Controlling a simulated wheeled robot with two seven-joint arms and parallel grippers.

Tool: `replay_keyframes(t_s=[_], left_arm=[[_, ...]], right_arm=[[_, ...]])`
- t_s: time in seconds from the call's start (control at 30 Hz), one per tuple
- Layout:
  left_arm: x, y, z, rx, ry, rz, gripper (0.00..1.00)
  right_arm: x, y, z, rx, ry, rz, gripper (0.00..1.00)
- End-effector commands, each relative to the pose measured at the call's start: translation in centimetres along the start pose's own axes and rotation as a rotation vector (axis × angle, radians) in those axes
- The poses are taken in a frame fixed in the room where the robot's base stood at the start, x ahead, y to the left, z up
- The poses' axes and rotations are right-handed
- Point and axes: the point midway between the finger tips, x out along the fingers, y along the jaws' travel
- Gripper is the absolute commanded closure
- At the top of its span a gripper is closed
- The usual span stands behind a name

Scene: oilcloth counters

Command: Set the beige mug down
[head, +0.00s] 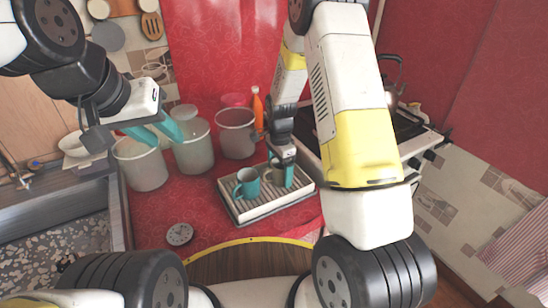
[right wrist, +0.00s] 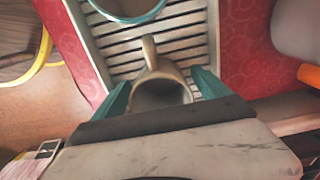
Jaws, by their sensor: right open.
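The beige mug (right wrist: 158,72) stands upright on a ribbed drying tray (right wrist: 186,40), its handle pointing up in the right wrist view. In the head view the mug (head: 276,172) is partly covered by my right gripper (head: 280,179). My right gripper (right wrist: 161,90) is open, with one teal finger on each side of the mug. I cannot tell whether either finger touches it. A teal mug (head: 246,184) stands to its left on the tray. My left gripper (head: 168,141) is open and empty, above the pale bins at the left.
The stove (head: 402,124) is at the right.

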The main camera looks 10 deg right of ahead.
Motion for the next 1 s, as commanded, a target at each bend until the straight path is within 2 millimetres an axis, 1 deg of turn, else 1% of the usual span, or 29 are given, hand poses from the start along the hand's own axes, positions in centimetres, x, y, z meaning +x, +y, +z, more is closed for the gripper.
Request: replay_keyframes(t_s=[0.4, 0.5, 0.73, 0.77, 0.87, 0.97, 1.0], left_arm=[[0.0, 0.0, 0.0, 0.000, 0.000, 0.000, 0.64], [0.0, 0.0, 0.0, 0.000, 0.000, 0.000, 0.64], [0.0, 0.0, 0.0, 0.000, 0.000, 0.000, 0.64], [0.0, 0.0, 0.0, 0.000, 0.000, 0.000, 0.64], [0.0, 0.0, 0.0, 0.000, 0.000, 0.000, 0.64], [0.0, 0.0, 0.0, 0.000, 0.000, 0.000, 0.64], [0.0, 0.0, 0.0, 0.000, 0.000, 0.000, 0.64]], right_arm=[[-8.5, -0.1, 0.0, -0.001, 0.001, -0.005, 0.14], [-10.0, -0.1, 0.0, 0.000, 0.001, -0.004, 0.14], [-12.3, 0.2, 0.0, -0.015, -0.003, -0.012, 0.14], [-12.8, 0.4, 0.0, -0.026, -0.005, -0.020, 0.14], [-15.2, 1.4, 0.1, -0.093, -0.015, -0.059, 0.14], [-18.6, 3.1, 0.3, -0.199, -0.019, -0.118, 0.14], [-19.9, 4.0, 0.5, -0.248, -0.018, -0.144, 0.14]])
